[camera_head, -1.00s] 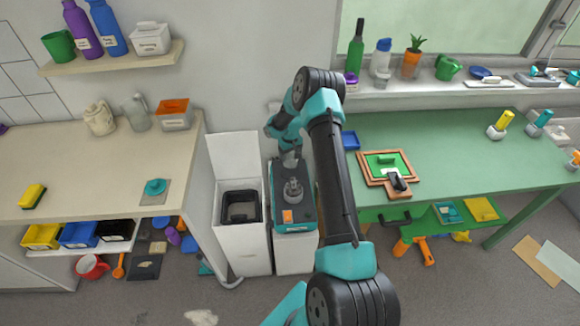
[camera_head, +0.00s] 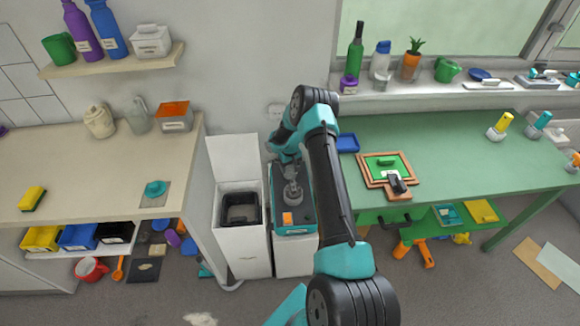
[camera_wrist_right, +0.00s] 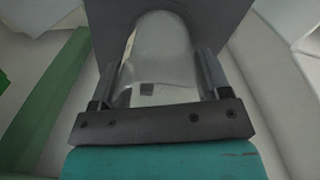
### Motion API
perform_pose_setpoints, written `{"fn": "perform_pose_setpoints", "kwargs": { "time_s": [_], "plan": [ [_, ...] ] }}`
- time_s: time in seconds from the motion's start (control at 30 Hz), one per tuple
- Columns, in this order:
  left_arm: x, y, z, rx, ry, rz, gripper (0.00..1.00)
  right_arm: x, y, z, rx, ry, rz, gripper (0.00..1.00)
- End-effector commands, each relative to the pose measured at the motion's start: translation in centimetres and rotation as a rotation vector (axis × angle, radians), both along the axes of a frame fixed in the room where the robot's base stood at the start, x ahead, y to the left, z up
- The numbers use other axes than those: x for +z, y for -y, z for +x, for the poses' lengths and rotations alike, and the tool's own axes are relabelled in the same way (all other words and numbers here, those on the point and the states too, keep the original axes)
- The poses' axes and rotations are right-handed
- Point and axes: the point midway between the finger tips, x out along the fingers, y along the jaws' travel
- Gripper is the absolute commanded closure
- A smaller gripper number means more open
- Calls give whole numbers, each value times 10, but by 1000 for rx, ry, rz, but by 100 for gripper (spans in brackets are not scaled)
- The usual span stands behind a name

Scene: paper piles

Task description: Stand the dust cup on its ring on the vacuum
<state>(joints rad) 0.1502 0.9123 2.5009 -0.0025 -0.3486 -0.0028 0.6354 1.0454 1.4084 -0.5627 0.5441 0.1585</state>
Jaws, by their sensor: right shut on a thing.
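The vacuum (camera_head: 308,222) has a teal top with an orange patch and stands between the white bin and the green table. A round grey ring part (camera_head: 292,196) stands up on its top. My right gripper (camera_head: 291,172) is close over that part in the head view. In the right wrist view, the right gripper (camera_wrist_right: 160,85) is shut on the clear dust cup (camera_wrist_right: 160,55), with a finger on each side. A dark grey surface lies behind the cup. Whether the cup touches the ring cannot be told. My left gripper is not in view.
An open white bin (camera_head: 242,247) with a dark liner stands just left of the vacuum. The green table (camera_head: 450,150) is close on the right, with a blue tray (camera_head: 347,143) and a framed board (camera_head: 372,182). A beige counter (camera_head: 90,170) is farther left.

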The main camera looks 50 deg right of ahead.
Motion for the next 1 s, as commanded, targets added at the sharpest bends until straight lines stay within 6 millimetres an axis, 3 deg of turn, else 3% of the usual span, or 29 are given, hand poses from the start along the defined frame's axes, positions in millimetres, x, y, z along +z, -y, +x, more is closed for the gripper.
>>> {"fn": "perform_pose_setpoints", "kwargs": {
  "time_s": [0.27, 0.3, 0.57, 1.0],
  "plan": [
    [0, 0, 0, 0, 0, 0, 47, -2, 0, 0, 0, 0, 0, 63],
    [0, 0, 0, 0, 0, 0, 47, -3, 0, 0, 0, 0, 0, 29],
    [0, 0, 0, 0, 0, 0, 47, -2, 0, 0, 0, 0, 0, 4],
    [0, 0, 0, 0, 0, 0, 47, 9, 0, 1, 0, 2, -1, 4]
  ]
}}
